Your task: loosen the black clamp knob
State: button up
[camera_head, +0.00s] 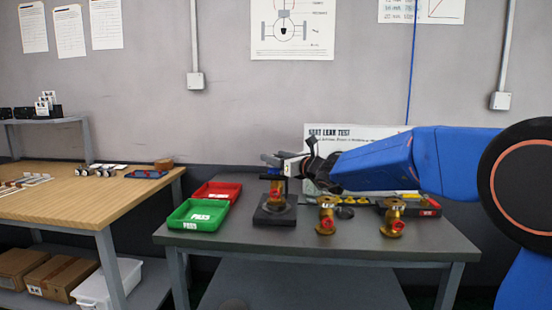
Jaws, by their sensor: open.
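A brass valve (276,188) with a red part stands upright on a black square fixture (274,217) on the grey bench. My gripper (282,165) reaches in from the right, at the top of this valve and fixture. Its jaws are open, and no object shows held in them. The black clamp knob is too small and too covered by the gripper and wrist to pick out for sure. Whether the gripper touches it cannot be told from this view.
Two loose brass valves (326,214) (393,217) stand on the grey bench (230,239) to the right. A green tray (198,214) and a red tray (217,192) sit at its left. A sign (350,131) stands behind. A wooden table (60,200) is further left.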

jog(key=c, duration=1.1)
jog(key=shift+o, duration=0.2)
jog(key=shift+w, duration=0.1)
jog(key=shift+n, duration=0.3)
jog(key=n+g+y, duration=0.3)
jog(key=g, duration=0.2)
jog(key=shift+f+n+g+y, duration=0.1)
jog(key=shift+n+g+y, duration=0.2)
jog(key=shift+n+y, duration=0.1)
jog(key=n+g, duration=0.3)
jog(key=g, duration=0.1)
jog(key=n+g+y, duration=0.1)
jog(key=n+g, duration=0.2)
jog(key=g, duration=0.2)
jog(key=shift+a+y, duration=0.1)
jog(key=shift+y, duration=0.2)
jog(key=shift+g, duration=0.5)
jog(key=o, duration=1.1)
jog(key=shift+c, duration=0.2)
